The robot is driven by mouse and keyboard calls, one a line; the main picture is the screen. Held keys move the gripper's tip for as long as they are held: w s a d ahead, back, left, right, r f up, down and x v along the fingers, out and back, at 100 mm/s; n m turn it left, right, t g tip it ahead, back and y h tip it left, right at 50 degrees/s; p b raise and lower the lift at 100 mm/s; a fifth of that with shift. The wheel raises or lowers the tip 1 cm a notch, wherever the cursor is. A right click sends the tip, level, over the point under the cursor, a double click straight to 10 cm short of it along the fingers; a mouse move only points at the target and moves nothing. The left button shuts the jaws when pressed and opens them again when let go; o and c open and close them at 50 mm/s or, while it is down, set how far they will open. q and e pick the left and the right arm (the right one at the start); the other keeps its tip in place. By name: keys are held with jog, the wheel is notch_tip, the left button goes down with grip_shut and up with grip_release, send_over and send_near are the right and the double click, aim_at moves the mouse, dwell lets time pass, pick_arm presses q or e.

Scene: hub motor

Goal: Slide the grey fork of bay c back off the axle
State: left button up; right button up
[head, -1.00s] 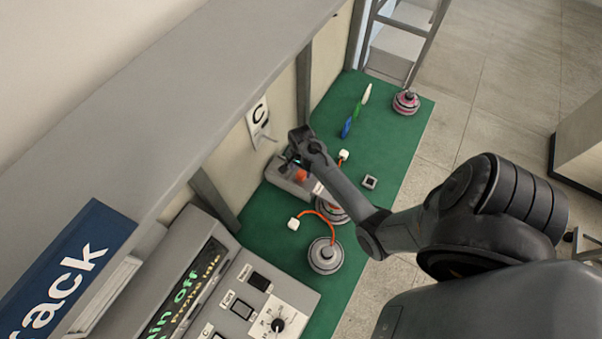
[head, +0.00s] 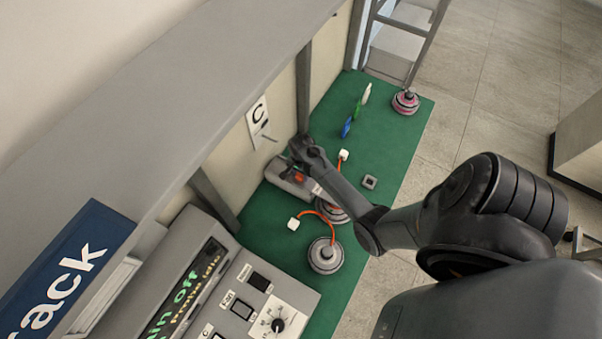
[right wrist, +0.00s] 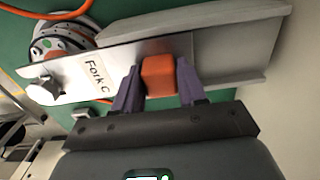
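The grey fork of bay c (head: 291,183) lies on the green mat below the C sign (head: 258,112). In the right wrist view the fork is a pale bar labelled "Fork C" (right wrist: 97,72) with an orange block (right wrist: 158,76) on it. My right gripper (right wrist: 158,88) has its purple fingers on both sides of the block, apparently touching it. That motor (head: 334,209) is partly hidden by my arm in the head view; how the axle sits in the fork is unclear. My left gripper is out of view.
Another hub motor (head: 325,256) lies in front, with an orange cable to a white plug (head: 293,223). A control panel (head: 240,295) stands at the near left.

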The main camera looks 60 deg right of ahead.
grip_shut()
jog(key=shift+w+b, duration=0.55)
jog(key=shift+w, duration=1.35)
jog(key=o, duration=0.8)
grip_release()
jog(key=shift+s, duration=0.1)
jog(key=shift+r, duration=0.1)
notch_tip(320, 180, up, 11)
jog(key=shift+f, duration=0.15)
